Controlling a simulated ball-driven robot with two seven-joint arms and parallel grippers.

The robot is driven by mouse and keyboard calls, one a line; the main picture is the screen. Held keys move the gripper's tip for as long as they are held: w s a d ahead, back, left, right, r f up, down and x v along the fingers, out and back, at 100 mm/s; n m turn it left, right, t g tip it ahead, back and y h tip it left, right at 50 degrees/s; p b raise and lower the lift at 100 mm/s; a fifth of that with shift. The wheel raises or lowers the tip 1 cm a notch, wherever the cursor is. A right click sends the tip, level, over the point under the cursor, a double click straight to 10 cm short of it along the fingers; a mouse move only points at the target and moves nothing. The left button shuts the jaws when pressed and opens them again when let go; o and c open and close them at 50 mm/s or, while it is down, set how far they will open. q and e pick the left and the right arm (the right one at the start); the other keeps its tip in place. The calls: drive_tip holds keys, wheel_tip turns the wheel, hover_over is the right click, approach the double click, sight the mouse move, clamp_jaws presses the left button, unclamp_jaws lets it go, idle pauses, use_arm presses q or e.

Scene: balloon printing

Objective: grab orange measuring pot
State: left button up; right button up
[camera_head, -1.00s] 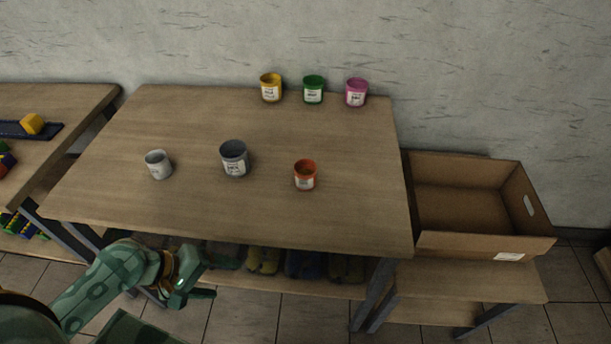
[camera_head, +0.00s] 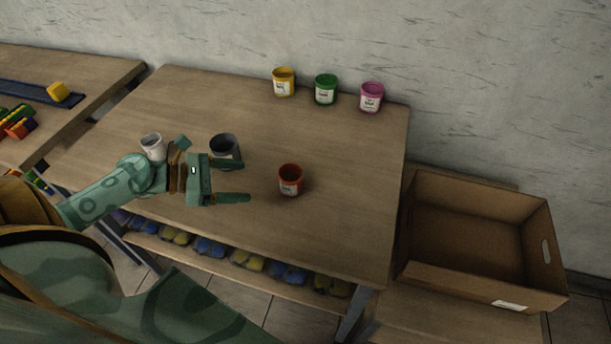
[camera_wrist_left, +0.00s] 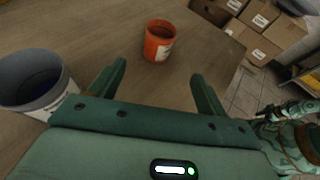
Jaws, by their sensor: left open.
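The orange measuring pot (camera_head: 290,181) stands upright on the table's front half, right of the grey pot. It also shows in the left wrist view (camera_wrist_left: 158,42), ahead of and between the open fingers, with clear space between. My left gripper (camera_head: 242,178) is open and empty over the table, left of the orange pot and in front of the grey pot. In the left wrist view my left gripper's fingers (camera_wrist_left: 158,85) are spread wide. My right gripper is not seen in the head view.
A dark grey pot (camera_head: 226,150) stands close behind my left gripper. A white pot (camera_head: 152,143) is further left. Yellow (camera_head: 284,83), green (camera_head: 326,90) and pink (camera_head: 371,98) pots line the back edge. An open cardboard box (camera_head: 480,285) is at right.

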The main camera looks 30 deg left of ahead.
sight(295, 181)
use_arm(q)
drive_tip(key=b+x, duration=0.2)
drive_tip(key=x, duration=0.7)
drive_tip(key=shift+w+f, duration=0.1)
drive_tip(key=x, duration=0.2)
drive_tip(key=b+x, duration=0.1)
drive_tip(key=x, duration=0.2)
drive_tip(key=shift+w+a+f, duration=0.2)
drive_tip(key=shift+a, duration=0.05)
drive_tip(key=shift+w+d+f+b, duration=0.15)
drive_tip(key=shift+d+b, duration=0.05)
drive_tip(key=shift+b, duration=0.15)
drive_tip(key=shift+d+r, duration=0.2)
drive_tip(key=shift+d, duration=0.2)
drive_tip(key=shift+c, duration=0.6)
drive_tip(key=shift+a, duration=0.2)
drive_tip(key=c, duration=1)
drive_tip(key=shift+r, duration=0.1)
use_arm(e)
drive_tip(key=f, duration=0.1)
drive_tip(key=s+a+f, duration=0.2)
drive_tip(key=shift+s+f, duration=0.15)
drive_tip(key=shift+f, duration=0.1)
